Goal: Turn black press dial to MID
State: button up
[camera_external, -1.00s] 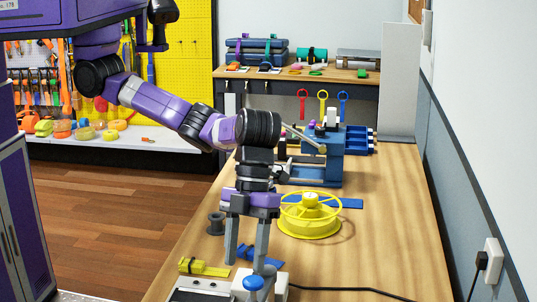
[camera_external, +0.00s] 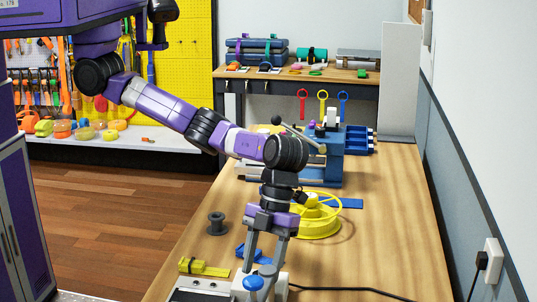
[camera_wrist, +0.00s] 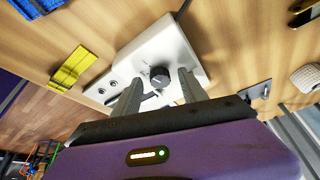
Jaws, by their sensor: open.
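The black dial (camera_wrist: 160,76) with a pale pointer mark sits on a white machine housing (camera_wrist: 165,48) in the wrist view. My gripper (camera_wrist: 160,80) is open, with one finger on each side of the dial in that view. I cannot tell whether either finger touches it. In the external view my gripper (camera_external: 258,272) points down over the white housing (camera_external: 281,287) near the front edge. The dial is not visible there, behind the fingers and a blue knob (camera_external: 253,283). The MID mark is not readable.
A yellow buckle strap (camera_external: 203,267) lies left of the machine and a grey spool (camera_external: 216,222) behind that strap. A yellow wheel (camera_external: 318,232) stands behind the gripper. A black cable (camera_external: 350,290) runs right. The wooden bench (camera_external: 390,240) is clear at right.

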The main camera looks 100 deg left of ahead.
jog(key=shift+c, duration=0.2)
grip_shut()
jog(key=shift+d, duration=0.1)
